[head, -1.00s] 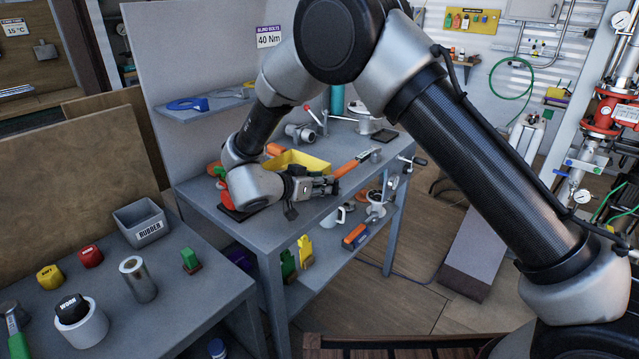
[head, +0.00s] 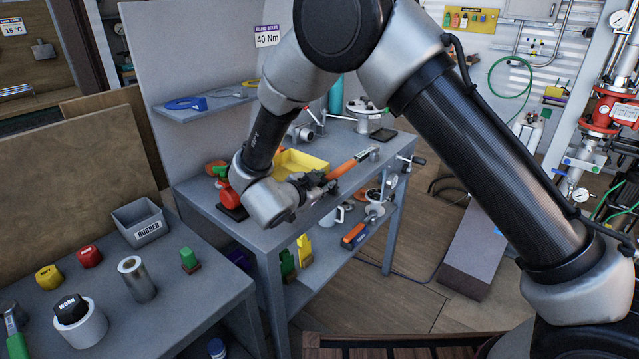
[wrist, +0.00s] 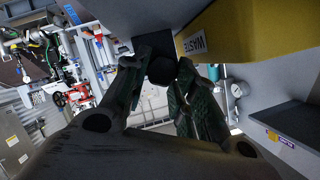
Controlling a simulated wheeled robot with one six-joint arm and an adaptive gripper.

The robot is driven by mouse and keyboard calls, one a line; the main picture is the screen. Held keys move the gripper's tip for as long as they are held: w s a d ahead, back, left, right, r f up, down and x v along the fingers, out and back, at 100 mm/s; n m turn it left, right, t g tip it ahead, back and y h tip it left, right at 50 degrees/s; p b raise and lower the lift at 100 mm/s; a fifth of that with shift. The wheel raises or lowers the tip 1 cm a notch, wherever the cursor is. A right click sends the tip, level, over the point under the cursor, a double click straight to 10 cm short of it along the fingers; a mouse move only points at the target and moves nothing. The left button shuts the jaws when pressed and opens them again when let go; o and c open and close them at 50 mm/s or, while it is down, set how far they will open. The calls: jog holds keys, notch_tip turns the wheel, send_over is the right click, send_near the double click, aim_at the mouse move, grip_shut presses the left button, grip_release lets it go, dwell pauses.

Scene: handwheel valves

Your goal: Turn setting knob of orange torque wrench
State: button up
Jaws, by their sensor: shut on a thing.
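The orange torque wrench (head: 343,169) lies on the grey workbench, its handle end toward my gripper and its metal head pointing right and away. My gripper (head: 322,184) is at the near end of the handle, in front of the yellow bin. In the wrist view my gripper's (wrist: 162,76) two dark fingers close on a dark round knob (wrist: 161,71), the end of the wrench. The knob's markings cannot be made out. In the head view the fingers mostly hide the knob.
The yellow bin (head: 316,163), marked WASTE in the wrist view (wrist: 245,32), stands close beside the wrench. A red object (head: 228,197) on a dark base is left of my wrist. A sign (head: 267,36) reads 40 Nm. A lower shelf holds several tools.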

jog(key=m, duration=0.1)
jog(key=m+t+y, duration=0.1)
jog(key=m+t, duration=0.1)
jog(key=m, duration=0.1)
jog(key=shift+s+d+f, duration=0.15)
jog(key=shift+d+f, duration=0.05)
jog(key=shift+f, duration=0.05)
dwell(0.4)
jog(key=o, duration=0.7)
jog(key=shift+o, duration=0.2)
jog(key=v, duration=1.2)
jog(key=shift+d, duration=0.15)
